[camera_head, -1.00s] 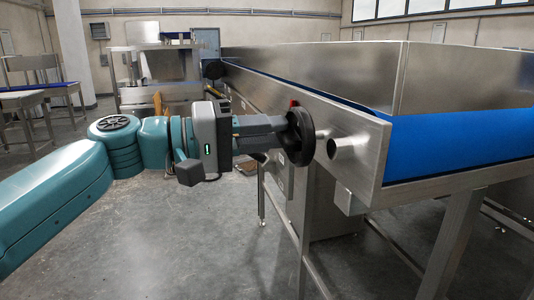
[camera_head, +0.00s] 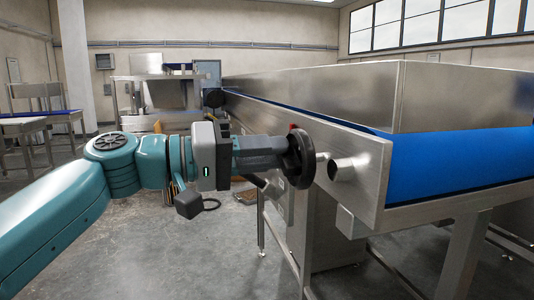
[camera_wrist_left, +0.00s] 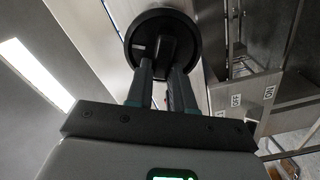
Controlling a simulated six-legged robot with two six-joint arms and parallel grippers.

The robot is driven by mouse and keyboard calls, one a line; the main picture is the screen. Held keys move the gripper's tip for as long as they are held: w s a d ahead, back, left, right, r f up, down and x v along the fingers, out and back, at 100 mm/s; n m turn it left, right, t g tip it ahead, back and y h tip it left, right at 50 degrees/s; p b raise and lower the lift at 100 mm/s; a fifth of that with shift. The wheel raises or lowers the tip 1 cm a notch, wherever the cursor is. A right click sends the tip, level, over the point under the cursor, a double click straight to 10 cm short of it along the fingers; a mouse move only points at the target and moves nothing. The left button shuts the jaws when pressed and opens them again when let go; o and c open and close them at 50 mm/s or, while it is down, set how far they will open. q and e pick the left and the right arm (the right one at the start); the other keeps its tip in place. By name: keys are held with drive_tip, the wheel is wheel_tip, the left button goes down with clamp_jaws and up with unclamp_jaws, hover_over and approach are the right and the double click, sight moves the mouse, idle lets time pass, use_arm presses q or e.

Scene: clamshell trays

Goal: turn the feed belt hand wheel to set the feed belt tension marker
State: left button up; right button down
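The feed belt hand wheel (camera_head: 300,157) is a black round wheel on the near end of the conveyor's steel side, seen nearly edge-on in the head view. In the left wrist view the wheel (camera_wrist_left: 192,38) faces me, with a dark raised hub at its middle. My left gripper (camera_head: 284,155) reaches the wheel from the left. Its two fingers (camera_wrist_left: 163,70) stand on either side of the hub and look closed on it. A small red piece (camera_head: 293,127), possibly the tension marker, shows just above the wheel, partly hidden. My right gripper is not in view.
The feed belt (camera_head: 460,165) is blue, between steel walls. A short steel tube end (camera_head: 347,168) sticks out right of the wheel. The conveyor's legs (camera_head: 458,255) stand below. The grey floor (camera_head: 150,265) in front is open.

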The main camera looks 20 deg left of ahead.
use_arm(q)
drive_tip(key=o, duration=0.4)
drive_tip(key=shift+c, duration=0.2)
drive_tip(key=b+v, duration=0.1)
drive_tip(key=v, duration=1.5)
drive_tip(key=shift+s, duration=0.15)
drive_tip(key=shift+a, duration=0.1)
